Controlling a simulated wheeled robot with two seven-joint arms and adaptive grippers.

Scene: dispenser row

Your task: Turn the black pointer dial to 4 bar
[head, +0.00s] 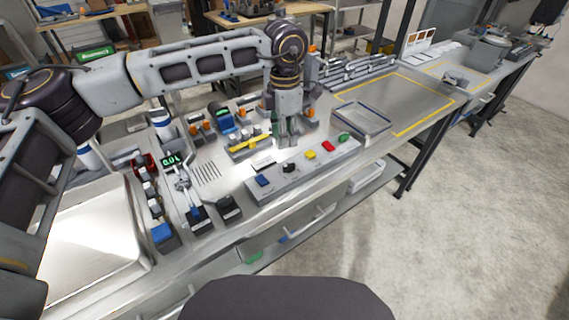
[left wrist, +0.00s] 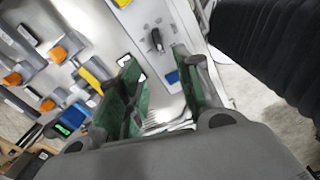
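The black pointer dial (head: 289,168) sits on a sloped light-grey control panel (head: 318,168), between a blue button (head: 263,180) and a yellow button (head: 310,154). In the left wrist view the dial (left wrist: 156,40) shows as an elongated black knob with small marks around it, too small to read. My left gripper (head: 286,141) points down just behind the panel. In its wrist view the green-padded fingers (left wrist: 155,78) are apart with nothing gripped between them. The dial lies beyond the fingertips, not touched. My right gripper is not in view.
A red button (head: 327,146) and a green button (head: 344,138) continue the panel's row. Dispensers with orange parts (head: 199,124) stand behind and left. An empty grey tray (head: 362,119) lies right of the panel. A yellow-outlined area (head: 410,100) beyond it is clear.

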